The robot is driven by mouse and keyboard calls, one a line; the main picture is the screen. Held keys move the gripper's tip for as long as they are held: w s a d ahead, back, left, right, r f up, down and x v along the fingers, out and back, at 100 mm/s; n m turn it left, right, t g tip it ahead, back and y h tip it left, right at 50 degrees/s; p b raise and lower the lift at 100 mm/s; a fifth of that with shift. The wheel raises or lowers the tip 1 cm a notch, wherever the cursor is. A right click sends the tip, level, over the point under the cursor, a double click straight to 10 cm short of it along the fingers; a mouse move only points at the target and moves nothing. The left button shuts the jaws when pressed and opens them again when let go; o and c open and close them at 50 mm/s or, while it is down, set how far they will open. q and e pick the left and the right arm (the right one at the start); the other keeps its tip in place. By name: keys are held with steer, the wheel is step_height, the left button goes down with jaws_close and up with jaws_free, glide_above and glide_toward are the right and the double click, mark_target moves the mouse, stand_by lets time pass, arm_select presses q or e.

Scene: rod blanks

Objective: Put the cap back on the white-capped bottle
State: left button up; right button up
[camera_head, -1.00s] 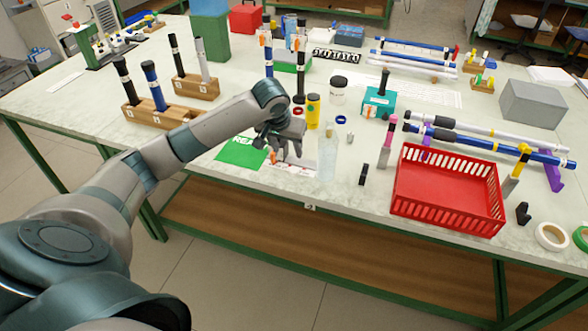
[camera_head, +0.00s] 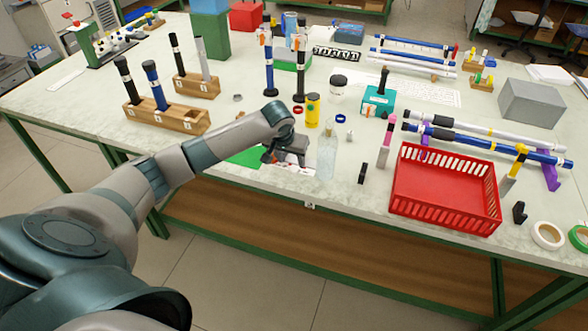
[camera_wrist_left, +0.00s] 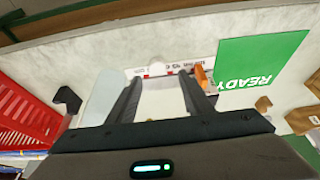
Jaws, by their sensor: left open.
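A clear bottle (camera_head: 328,152) stands upright near the front edge of the table, just right of my left gripper (camera_head: 289,162). In the left wrist view the bottle (camera_wrist_left: 104,96) is a pale see-through shape beside one finger. I cannot make out a white cap on it. My left gripper is open, pointing down low over the table; its two fingers (camera_wrist_left: 160,92) also show in the wrist view. A pale patch lies between them, and I cannot tell whether it is a cap or bare table. My right gripper is not in view.
A green READY sheet (camera_wrist_left: 262,62) and an orange item (camera_wrist_left: 202,77) lie close to the left gripper. A yellow bottle (camera_head: 313,110) stands behind.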

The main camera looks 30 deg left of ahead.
mark_target(294, 169)
arm_select(q)
steer(key=f, duration=0.1)
steer(key=f+p, duration=0.1)
steer(key=f, duration=0.1)
steer(key=shift+w+d, duration=0.1)
steer(key=shift+w, duration=0.2)
steer(key=shift+w+f, duration=0.25)
steer(key=shift+f, duration=0.35)
steer(key=shift+c, duration=0.6)
steer(key=c, duration=1)
